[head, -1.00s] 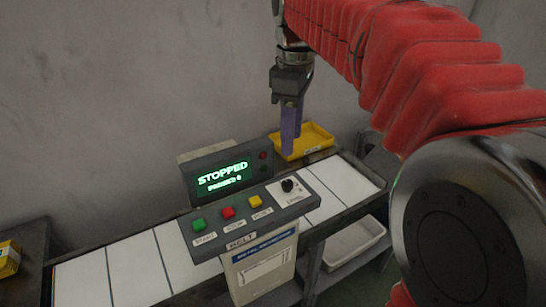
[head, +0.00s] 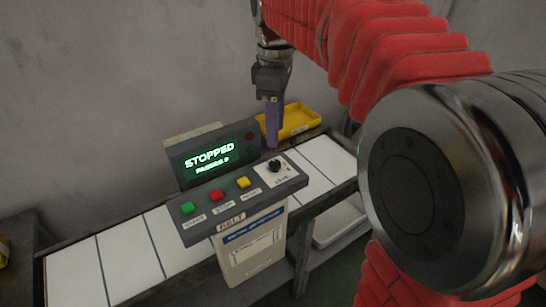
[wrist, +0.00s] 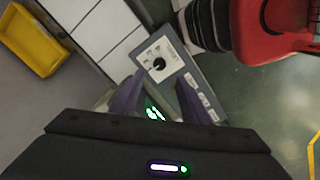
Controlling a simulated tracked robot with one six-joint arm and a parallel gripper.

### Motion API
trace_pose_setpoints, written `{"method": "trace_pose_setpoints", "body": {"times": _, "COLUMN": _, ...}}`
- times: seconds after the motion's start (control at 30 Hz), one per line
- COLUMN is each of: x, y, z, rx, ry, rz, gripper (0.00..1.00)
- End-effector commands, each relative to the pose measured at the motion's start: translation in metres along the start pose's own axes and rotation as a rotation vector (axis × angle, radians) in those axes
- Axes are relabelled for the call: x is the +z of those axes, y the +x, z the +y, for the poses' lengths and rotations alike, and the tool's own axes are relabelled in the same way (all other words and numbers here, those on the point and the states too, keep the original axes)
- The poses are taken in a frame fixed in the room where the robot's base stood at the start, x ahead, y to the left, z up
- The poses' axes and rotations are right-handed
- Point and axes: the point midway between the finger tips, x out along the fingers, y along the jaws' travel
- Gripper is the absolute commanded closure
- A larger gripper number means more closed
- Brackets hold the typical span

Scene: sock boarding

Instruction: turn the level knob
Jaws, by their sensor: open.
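The level knob (head: 274,165) is a small black knob on a white plate at the right end of the grey control panel (head: 240,200). It also shows in the wrist view (wrist: 159,64), beyond my fingers. My gripper (head: 272,146) has purple fingers pointing down and hangs just behind and above the knob in the head view. In the wrist view my gripper (wrist: 158,95) is open, with the two fingers apart and nothing between them. The knob appears apart from the fingers.
Green (head: 187,208), red (head: 215,195) and yellow (head: 243,182) buttons sit left of the knob. A display (head: 209,157) reading STOPPED stands behind the panel. A yellow bin (head: 300,118) lies at the back. The white belt (head: 325,155) runs beneath.

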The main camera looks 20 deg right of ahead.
Motion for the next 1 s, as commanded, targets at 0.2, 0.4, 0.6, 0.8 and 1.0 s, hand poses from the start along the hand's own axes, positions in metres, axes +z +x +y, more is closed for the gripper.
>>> {"method": "trace_pose_setpoints", "body": {"times": 0.2, "x": 0.0, "y": 0.035, "z": -0.001, "rx": -0.002, "ry": 0.0, "rz": -0.001, "gripper": 0.58}}
{"method": "trace_pose_setpoints", "body": {"times": 0.4, "x": 0.0, "y": 0.065, "z": -0.001, "rx": -0.002, "ry": 0.0, "rz": -0.001, "gripper": 0.58}}
{"method": "trace_pose_setpoints", "body": {"times": 0.6, "x": 0.0, "y": 0.088, "z": 0.0, "rx": -0.001, "ry": 0.0, "rz": 0.0, "gripper": 0.58}}
{"method": "trace_pose_setpoints", "body": {"times": 0.8, "x": 0.0, "y": 0.094, "z": 0.0, "rx": 0.0, "ry": 0.0, "rz": 0.0, "gripper": 0.58}}
{"method": "trace_pose_setpoints", "body": {"times": 1.0, "x": 0.0, "y": 0.094, "z": 0.0, "rx": 0.0, "ry": 0.0, "rz": 0.0, "gripper": 0.58}}
